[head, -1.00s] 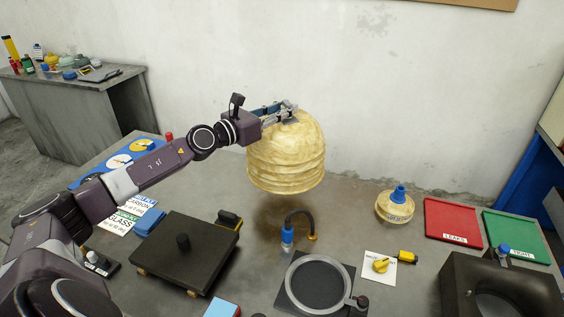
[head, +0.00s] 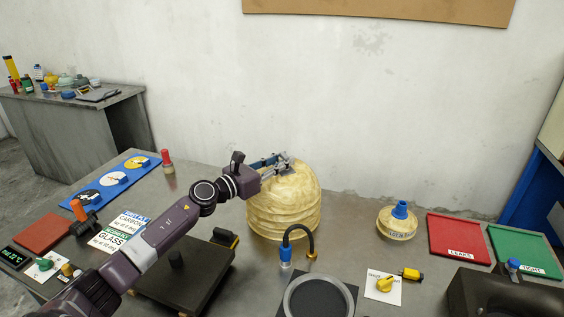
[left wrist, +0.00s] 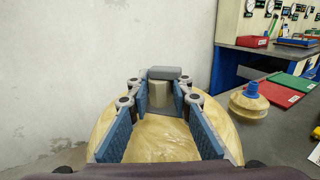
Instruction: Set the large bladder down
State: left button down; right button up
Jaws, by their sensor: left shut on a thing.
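The large bladder (head: 284,205) is a pale yellow, ribbed, rounded body at the middle back of the table. In the head view its bottom is at the tabletop, but I cannot tell whether it fully rests there. My left gripper (head: 284,165) is at its top, shut on its neck. In the left wrist view the blue-padded fingers (left wrist: 160,105) close around the pale neck, with the bladder (left wrist: 160,140) spreading out below. My right gripper is not in view.
A small bladder with a blue cap (head: 397,221) stands to the right. A red LEAKS tray (head: 458,237) and a green TIGHT tray (head: 522,250) lie farther right. A blue-and-black hose fitting (head: 286,256) stands close in front of the large bladder. The wall is behind.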

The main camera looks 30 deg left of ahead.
pick_arm(q)
jog(key=c, duration=2.2)
grip_release()
jog(key=shift+f, duration=0.1)
jog(key=o, duration=0.5)
jog(key=shift+c, duration=0.2)
jog(key=shift+r, duration=0.25)
jog(key=shift+s+f, duration=0.2)
jog(key=shift+s, duration=0.1)
jog(key=b+v, duration=0.1)
jog(key=v, duration=0.8)
jog(key=shift+s+b, duration=0.2)
jog(key=shift+b, duration=0.2)
jog(key=shift+v, duration=1.05)
